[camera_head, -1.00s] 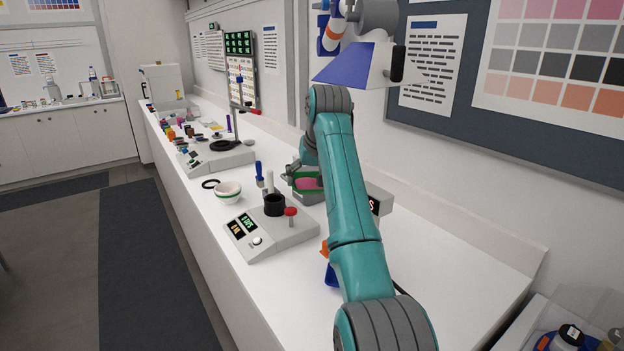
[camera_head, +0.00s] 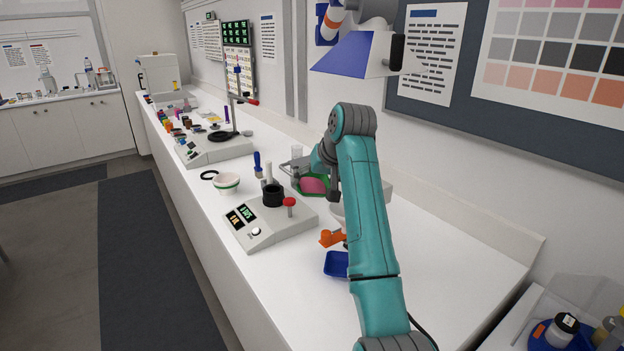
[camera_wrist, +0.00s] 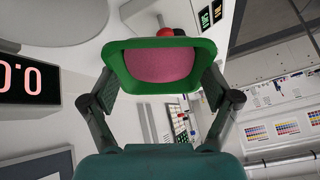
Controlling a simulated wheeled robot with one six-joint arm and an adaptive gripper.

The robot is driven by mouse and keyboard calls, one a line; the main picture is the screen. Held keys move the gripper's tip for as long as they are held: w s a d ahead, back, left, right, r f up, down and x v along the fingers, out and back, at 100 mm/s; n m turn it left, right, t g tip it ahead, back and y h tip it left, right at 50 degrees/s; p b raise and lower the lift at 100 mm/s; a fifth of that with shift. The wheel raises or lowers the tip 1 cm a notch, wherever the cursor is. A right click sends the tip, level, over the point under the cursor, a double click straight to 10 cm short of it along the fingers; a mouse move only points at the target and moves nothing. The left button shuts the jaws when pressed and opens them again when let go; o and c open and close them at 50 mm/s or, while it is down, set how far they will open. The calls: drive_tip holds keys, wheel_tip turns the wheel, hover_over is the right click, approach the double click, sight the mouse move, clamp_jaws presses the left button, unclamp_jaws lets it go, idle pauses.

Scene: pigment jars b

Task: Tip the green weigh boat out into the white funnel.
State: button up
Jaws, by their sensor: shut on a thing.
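The green weigh boat (camera_head: 296,186) holds a pink powder (camera_head: 313,185). My gripper (camera_wrist: 161,82) is shut on the boat, a finger on each side of it. In the wrist view the boat (camera_wrist: 160,45) has its open face and pink content toward the camera. In the head view boat and gripper are over the bench behind the grey device, partly hidden by my arm. A white rounded edge (camera_head: 338,213) shows beside my arm; I cannot tell whether it is the white funnel.
A grey device (camera_head: 262,222) with a black cup and red knob stands in front of the boat. A white-green bowl (camera_head: 226,184) is to its left. An orange piece (camera_head: 328,238) and blue tray (camera_head: 336,264) lie near my arm.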

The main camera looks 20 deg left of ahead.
drive_tip(key=shift+s+d+r+m+t+y, duration=0.15)
drive_tip(key=shift+d+r+t+y, duration=0.1)
drive_tip(key=shift+d+y, duration=0.35)
drive_tip(key=shift+s+d+r+m+t+y, duration=0.1)
drive_tip(key=shift+s+d+r+t+y, duration=0.1)
drive_tip(key=shift+d+y, duration=0.4)
drive_tip(key=shift+s+d+r+m+t+y, duration=0.15)
drive_tip(key=shift+d+r+t+y, duration=0.1)
drive_tip(key=shift+d+y, duration=0.35)
drive_tip(key=y, duration=0.1)
drive_tip(key=d+t+y, duration=0.1)
drive_tip(key=d+r+y, duration=0.1)
drive_tip(key=y, duration=0.1)
drive_tip(key=shift+s+r+m+t, duration=0.1)
drive_tip(key=shift+s+m+t, duration=0.2)
drive_tip(key=shift+m+t, duration=0.1)
drive_tip(key=shift+s+d+f+m+t+y, duration=0.1)
drive_tip(key=shift+s+d+m+t+y, duration=0.1)
drive_tip(key=shift+d+m+t+y, duration=0.8)
drive_tip(key=shift+s+d+f+m+t+y, duration=0.1)
drive_tip(key=shift+s+d+m+t+y, duration=0.35)
drive_tip(key=shift+t+y, duration=1)
drive_tip(key=shift+d+f+m+t+y, duration=0.1)
drive_tip(key=shift+d+m+t+y, duration=0.45)
drive_tip(key=shift+d+t+y, duration=0.65)
drive_tip(key=shift+a+y, duration=0.25)
drive_tip(key=shift+r+g, duration=0.1)
drive_tip(key=shift+g, duration=0.15)
